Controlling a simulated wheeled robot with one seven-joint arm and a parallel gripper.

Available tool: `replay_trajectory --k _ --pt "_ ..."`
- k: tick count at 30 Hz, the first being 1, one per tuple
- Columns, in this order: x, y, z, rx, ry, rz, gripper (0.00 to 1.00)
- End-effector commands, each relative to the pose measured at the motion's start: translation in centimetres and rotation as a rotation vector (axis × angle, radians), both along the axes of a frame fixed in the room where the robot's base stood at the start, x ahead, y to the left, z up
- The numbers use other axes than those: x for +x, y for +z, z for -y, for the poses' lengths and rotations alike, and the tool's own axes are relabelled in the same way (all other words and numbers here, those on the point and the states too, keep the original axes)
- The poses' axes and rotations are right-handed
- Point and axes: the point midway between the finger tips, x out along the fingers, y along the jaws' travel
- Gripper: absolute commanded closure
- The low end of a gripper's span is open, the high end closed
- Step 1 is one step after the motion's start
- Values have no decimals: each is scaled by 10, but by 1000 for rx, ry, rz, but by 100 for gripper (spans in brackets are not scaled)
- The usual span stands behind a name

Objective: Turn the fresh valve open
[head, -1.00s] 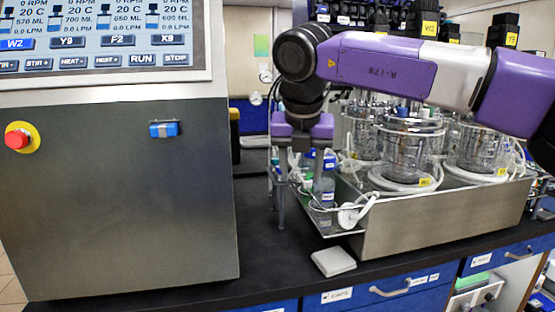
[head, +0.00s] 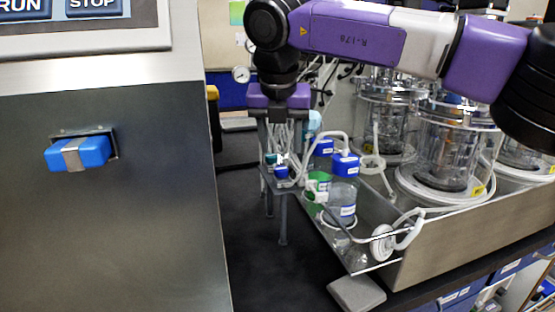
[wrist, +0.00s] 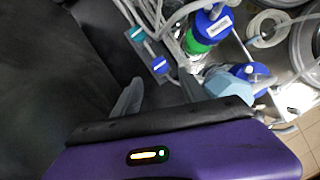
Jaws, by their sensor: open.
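Two small valves sit on a grey bracket with legs (head: 283,225) beside the bottle tray. One has a blue handle (head: 281,171), the other a teal handle (head: 271,158). I cannot read which is the fresh valve. In the wrist view the blue handle (wrist: 160,65) lies just beyond the gap between my fingers, and the teal handle (wrist: 137,33) is farther up and left. My gripper (head: 283,145) points down over the bracket, open, with nothing between its fingers. It also shows in the wrist view (wrist: 160,80). Tubes partly hide the valves in the head view.
Bottles with blue caps (head: 344,190) and a coiled white tube stand in a metal tray (head: 450,240) right of the bracket. Glass vessels (head: 450,145) stand behind. A steel cabinet (head: 120,235) with a blue handle (head: 78,153) fills the left. Dark bench lies between.

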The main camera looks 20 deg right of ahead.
Motion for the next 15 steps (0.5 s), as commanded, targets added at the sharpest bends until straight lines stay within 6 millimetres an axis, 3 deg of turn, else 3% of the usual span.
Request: replay_trajectory --k 9,15 --pt "16 -45 7 1 0 -3 50" --pt "23 -62 9 0 1 -1 50"
